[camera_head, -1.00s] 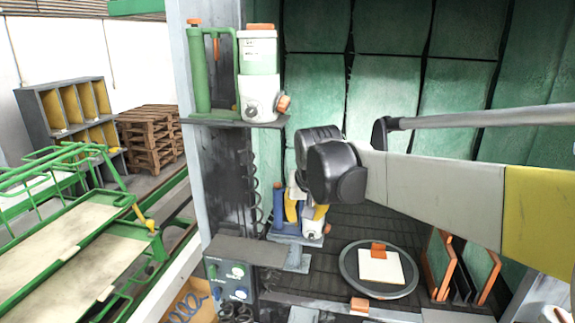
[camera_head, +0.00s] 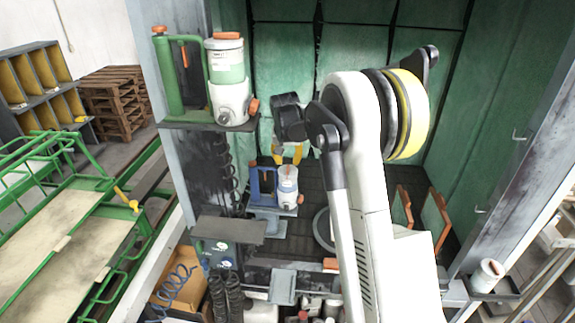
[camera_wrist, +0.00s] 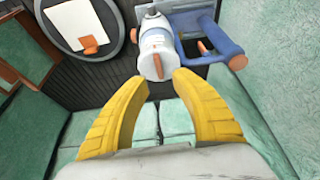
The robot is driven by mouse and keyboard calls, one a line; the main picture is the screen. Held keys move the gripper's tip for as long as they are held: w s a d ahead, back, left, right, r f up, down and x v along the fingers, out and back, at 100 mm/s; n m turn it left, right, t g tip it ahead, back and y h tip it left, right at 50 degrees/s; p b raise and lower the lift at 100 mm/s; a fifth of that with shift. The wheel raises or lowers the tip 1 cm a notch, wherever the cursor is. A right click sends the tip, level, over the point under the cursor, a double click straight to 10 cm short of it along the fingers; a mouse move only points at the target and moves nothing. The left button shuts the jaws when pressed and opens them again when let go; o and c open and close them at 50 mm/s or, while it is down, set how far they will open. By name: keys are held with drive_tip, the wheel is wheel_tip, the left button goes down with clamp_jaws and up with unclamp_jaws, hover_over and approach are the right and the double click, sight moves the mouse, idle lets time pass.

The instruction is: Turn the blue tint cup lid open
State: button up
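The small cup (camera_head: 287,187) is white with a blue band. It stands upright beside a blue frame (camera_head: 262,185) on a small stand inside the booth. The cup also shows in the wrist view (camera_wrist: 157,40), with an orange bar (camera_wrist: 157,68) across its lid. My gripper (camera_head: 288,160) hangs just above the cup in the head view. Its two yellow fingers are apart in the wrist view (camera_wrist: 163,80), with no object held between them. The orange bar lies just beyond the fingertips, roughly centred between them. I cannot tell whether the fingers touch the lid.
A larger green-and-white cup (camera_head: 227,85) stands beside a green frame (camera_head: 172,80) on a shelf at upper left. A round turntable (camera_wrist: 120,35) with a white panel (camera_wrist: 80,22) is beside the small cup. My arm hides part of the booth's right side.

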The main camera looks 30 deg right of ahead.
sight(288, 167)
drive_tip(key=shift+x, duration=2.05)
clamp_jaws()
